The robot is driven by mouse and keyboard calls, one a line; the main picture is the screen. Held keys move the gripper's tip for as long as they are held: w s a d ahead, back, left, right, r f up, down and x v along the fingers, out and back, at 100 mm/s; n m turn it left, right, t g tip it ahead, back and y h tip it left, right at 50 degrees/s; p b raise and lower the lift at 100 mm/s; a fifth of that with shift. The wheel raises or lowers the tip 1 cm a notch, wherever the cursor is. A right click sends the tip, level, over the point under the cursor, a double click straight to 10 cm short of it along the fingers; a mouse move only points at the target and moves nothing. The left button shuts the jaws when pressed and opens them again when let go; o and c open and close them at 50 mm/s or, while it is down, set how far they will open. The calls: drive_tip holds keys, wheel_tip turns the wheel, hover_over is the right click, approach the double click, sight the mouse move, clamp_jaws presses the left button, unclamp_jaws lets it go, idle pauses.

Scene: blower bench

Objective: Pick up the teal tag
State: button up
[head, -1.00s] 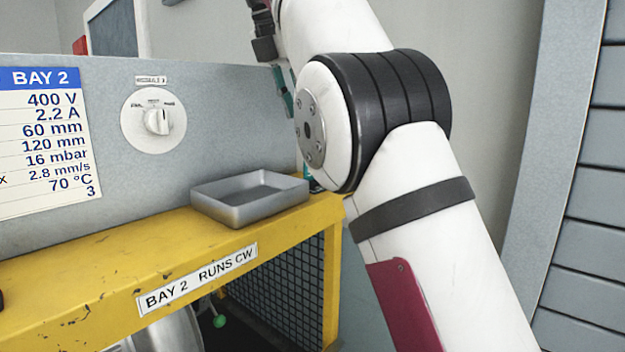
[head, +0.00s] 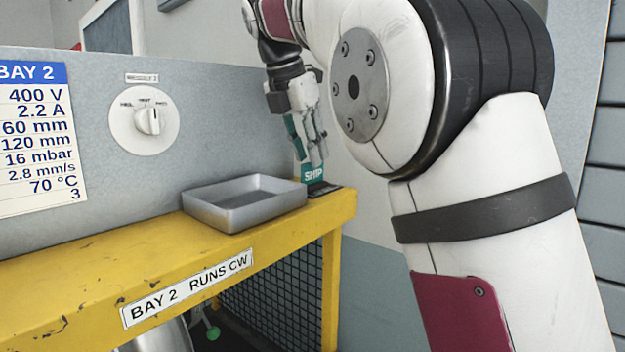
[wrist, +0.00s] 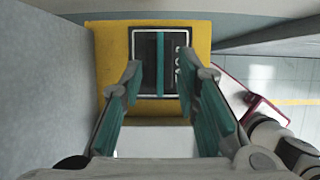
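The teal tag (head: 313,173), lettered SHIP, stands upright at a dark holder (head: 328,188) on the right end of the yellow bench. In the wrist view the tag (wrist: 160,62) shows from above as a narrow teal strip in the dark, light-rimmed holder (wrist: 146,62). My gripper (head: 316,155) points down just above the tag. In the wrist view my gripper (wrist: 160,72) is open and empty, its teal-padded fingers apart on either side of the strip. The exact height gap between fingertips and tag is hard to tell.
A grey open tray (head: 245,222) stands left of the tag on the yellow bench (head: 200,245) and looks empty. The grey panel (head: 215,125) with a white dial (head: 144,121) rises behind. The bench ends just right of the holder.

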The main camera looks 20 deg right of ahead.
sight(312, 174)
drive_tip(key=shift+x, duration=1.85)
clamp_jaws()
drive_tip(key=shift+r, duration=0.1)
